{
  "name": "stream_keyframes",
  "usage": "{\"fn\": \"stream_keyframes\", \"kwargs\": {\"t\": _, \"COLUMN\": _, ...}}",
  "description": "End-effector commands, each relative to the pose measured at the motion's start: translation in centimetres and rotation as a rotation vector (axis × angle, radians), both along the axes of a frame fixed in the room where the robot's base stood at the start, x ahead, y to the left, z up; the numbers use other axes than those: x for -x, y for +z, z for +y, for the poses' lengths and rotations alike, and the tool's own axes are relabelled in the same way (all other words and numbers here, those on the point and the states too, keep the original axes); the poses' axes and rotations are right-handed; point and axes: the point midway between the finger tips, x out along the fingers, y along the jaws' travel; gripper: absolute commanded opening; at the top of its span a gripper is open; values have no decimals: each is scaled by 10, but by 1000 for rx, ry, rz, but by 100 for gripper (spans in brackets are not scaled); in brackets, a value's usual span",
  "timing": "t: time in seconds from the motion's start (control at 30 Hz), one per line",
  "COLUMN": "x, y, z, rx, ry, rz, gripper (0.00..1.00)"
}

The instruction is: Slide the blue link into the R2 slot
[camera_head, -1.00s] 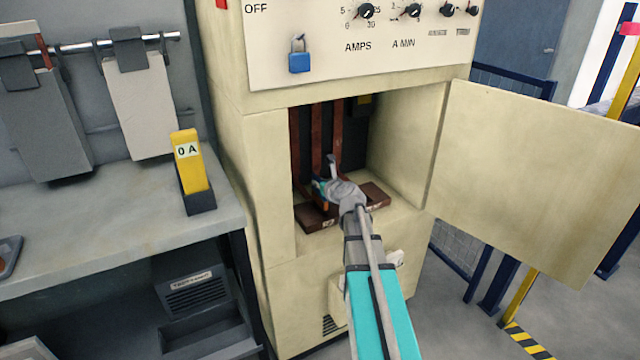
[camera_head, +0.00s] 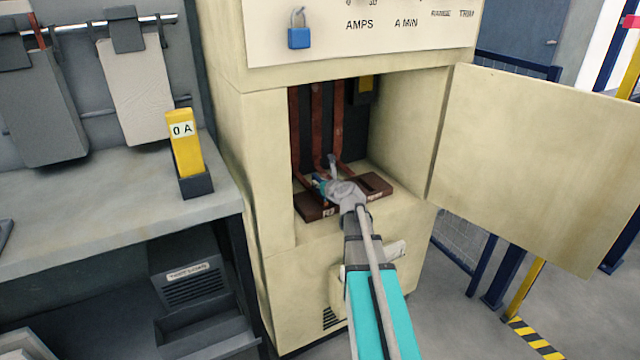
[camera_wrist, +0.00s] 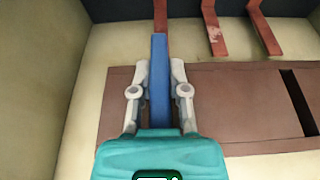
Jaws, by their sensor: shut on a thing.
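The blue link (camera_wrist: 160,80) is a long narrow bar in the wrist view. My gripper (camera_wrist: 157,90) is shut on it, one grey finger on each side. The link stands over the left part of a brown slotted block (camera_wrist: 230,98) on the cabinet floor. Whether its lower end is in a slot is hidden. An open dark slot (camera_wrist: 298,100) shows at the block's right. In the head view my gripper (camera_head: 328,182) is inside the cabinet over the block (camera_head: 315,208). The block's front labels are too small to read surely.
Reddish bars (camera_head: 317,120) run down the cabinet's back to behind the block. The cabinet side walls are close on both sides. The cabinet door (camera_head: 535,165) stands open at the right. A blue padlock (camera_head: 299,37) hangs above. A yellow 0 A block (camera_head: 186,145) stands on the left bench.

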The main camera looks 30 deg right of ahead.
Motion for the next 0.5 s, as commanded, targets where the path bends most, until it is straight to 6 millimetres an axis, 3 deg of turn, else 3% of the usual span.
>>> {"fn": "stream_keyframes", "kwargs": {"t": 0.47, "x": 0, "y": -3, "z": -1, "rx": 0, "ry": -2, "rz": 0, "gripper": 0}}
{"fn": "stream_keyframes", "kwargs": {"t": 0.5, "x": 0, "y": -3, "z": -1, "rx": 0, "ry": -2, "rz": 0, "gripper": 25}}
